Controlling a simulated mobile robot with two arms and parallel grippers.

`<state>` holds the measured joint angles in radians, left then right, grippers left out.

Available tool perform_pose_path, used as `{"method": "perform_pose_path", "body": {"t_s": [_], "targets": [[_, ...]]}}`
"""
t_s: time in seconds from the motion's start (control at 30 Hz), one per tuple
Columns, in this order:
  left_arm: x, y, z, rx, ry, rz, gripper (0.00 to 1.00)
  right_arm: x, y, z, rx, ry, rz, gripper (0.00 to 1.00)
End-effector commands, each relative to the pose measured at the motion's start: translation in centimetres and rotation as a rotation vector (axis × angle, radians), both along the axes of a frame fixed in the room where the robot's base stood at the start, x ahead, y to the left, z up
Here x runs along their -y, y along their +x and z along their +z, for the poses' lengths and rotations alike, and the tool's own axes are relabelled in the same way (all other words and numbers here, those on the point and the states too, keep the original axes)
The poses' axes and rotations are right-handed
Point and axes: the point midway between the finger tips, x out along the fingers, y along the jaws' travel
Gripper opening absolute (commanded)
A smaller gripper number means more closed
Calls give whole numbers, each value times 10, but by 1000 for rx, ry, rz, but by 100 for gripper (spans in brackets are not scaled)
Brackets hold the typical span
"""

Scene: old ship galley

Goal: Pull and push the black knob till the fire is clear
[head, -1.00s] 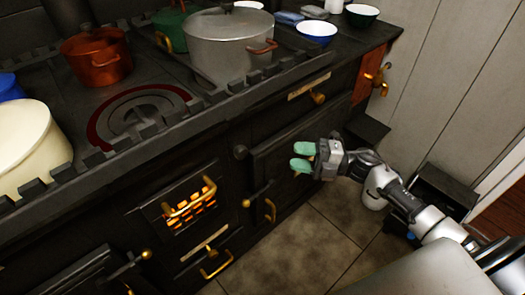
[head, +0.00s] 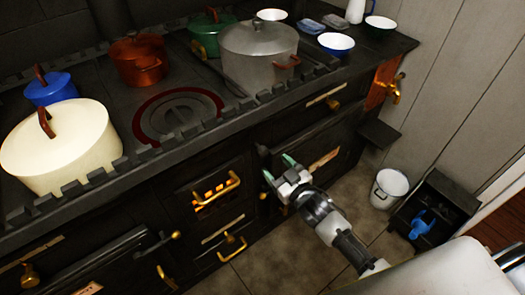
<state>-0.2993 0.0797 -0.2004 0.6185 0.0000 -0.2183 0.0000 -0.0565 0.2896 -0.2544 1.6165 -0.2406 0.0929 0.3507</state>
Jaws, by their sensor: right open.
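The black knob (head: 262,151) sticks out of the dark stove front, between the fire grate and the oven door. The fire (head: 207,205) shows as an orange glow behind a barred opening with a brass handle (head: 218,190). My right gripper (head: 278,168) is open, with green fingertips pointing toward the stove front, just right of and below the knob in the picture. I see nothing between its fingers, and I cannot tell whether a finger touches the knob. My left gripper is out of view.
The stove top bears a cream pot (head: 62,150), a grey pot (head: 258,52), a copper pot (head: 138,62) and bowls. Brass handles and knobs stick out along the front. A white bucket (head: 389,188) and a dark box (head: 445,205) stand on the floor at right.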

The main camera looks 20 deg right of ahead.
Motion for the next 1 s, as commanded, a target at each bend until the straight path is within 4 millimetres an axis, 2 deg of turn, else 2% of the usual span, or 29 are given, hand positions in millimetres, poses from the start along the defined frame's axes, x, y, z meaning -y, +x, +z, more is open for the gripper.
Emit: {"method": "perform_pose_path", "body": {"t_s": [0.1,0.33,0.5,0.77,0.87,1.0], "targets": [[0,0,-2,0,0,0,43,-8,25,1,4,-2,0,63],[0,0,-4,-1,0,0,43,-18,58,0,2,-2,0,63],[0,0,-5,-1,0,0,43,-21,68,0,2,-4,1,63],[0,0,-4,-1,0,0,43,-22,69,0,3,-3,1,63],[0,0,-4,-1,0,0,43,-22,69,0,3,-3,1,51],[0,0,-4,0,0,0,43,-22,69,0,2,-4,1,29]]}}
